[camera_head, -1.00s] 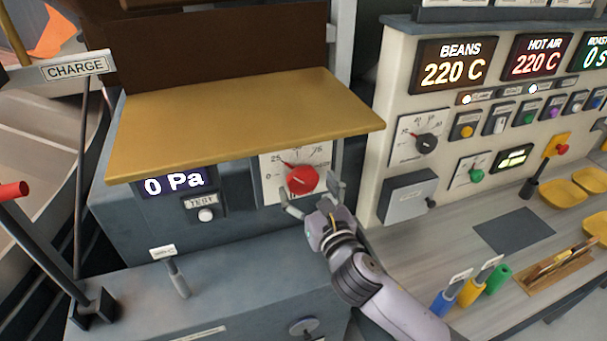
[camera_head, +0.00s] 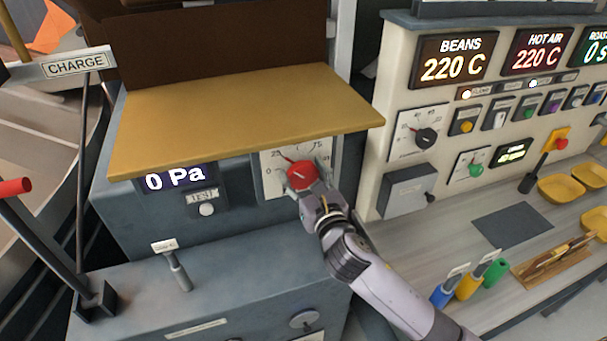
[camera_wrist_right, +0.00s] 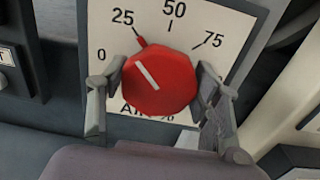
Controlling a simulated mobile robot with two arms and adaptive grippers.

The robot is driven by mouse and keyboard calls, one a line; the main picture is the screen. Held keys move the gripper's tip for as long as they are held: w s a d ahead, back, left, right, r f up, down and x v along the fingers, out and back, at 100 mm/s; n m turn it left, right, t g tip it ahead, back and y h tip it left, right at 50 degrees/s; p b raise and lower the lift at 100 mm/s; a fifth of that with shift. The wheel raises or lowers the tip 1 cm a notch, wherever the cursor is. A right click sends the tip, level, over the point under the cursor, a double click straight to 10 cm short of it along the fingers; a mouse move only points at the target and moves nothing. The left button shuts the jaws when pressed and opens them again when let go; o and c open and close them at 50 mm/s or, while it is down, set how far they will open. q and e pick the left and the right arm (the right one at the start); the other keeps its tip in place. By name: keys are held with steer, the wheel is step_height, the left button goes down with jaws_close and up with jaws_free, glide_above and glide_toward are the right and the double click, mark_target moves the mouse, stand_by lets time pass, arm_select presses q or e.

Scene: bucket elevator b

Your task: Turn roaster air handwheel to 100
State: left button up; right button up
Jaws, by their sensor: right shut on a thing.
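The red air handwheel (camera_head: 301,175) sits on a white dial plate (camera_head: 272,187) under the tan shelf. In the right wrist view the handwheel (camera_wrist_right: 158,83) fills the middle, with its red pointer near the 25 mark. The plate (camera_wrist_right: 215,30) shows 0, 25, 50 and 75; the 100 mark is hidden behind my gripper. My right gripper (camera_head: 306,184) is shut on the handwheel. In the wrist view its fingers (camera_wrist_right: 158,85) touch the wheel's left and right sides. My left gripper is not in view.
The tan shelf (camera_head: 245,115) overhangs the dial closely. A display reading 0 Pa (camera_head: 176,178) and a test button (camera_head: 206,209) are at its left. A control panel (camera_head: 400,100) and a grey box (camera_head: 405,193) stand to the right. A lever (camera_head: 178,270) rises from the lower housing.

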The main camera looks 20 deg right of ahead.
steer(key=c, duration=0.5)
steer(key=shift+o, duration=0.2)
